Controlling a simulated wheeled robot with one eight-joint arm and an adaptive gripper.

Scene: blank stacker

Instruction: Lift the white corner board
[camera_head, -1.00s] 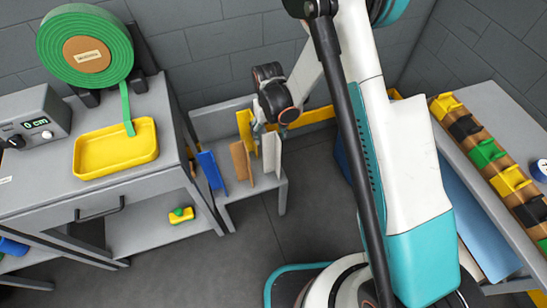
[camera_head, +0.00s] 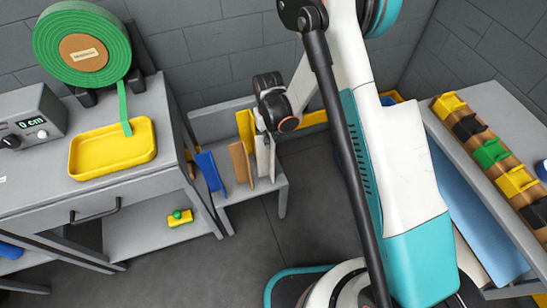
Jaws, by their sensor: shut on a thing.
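The white corner board (camera_head: 264,160) stands upright at the right end of a row of boards on the low grey bench, in the middle of the head view. My gripper (camera_head: 266,136) is at its top edge, pointing down, and is shut on it. The fingers look small and partly hidden by the wrist. I cannot tell whether the board's foot is touching the bench.
A brown board (camera_head: 240,162), a blue board (camera_head: 210,171) and a yellow board (camera_head: 245,126) stand close to its left on the low bench (camera_head: 272,185). A grey cabinet with a yellow tray (camera_head: 113,148) is further left. A rack of coloured clips (camera_head: 490,151) lies right.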

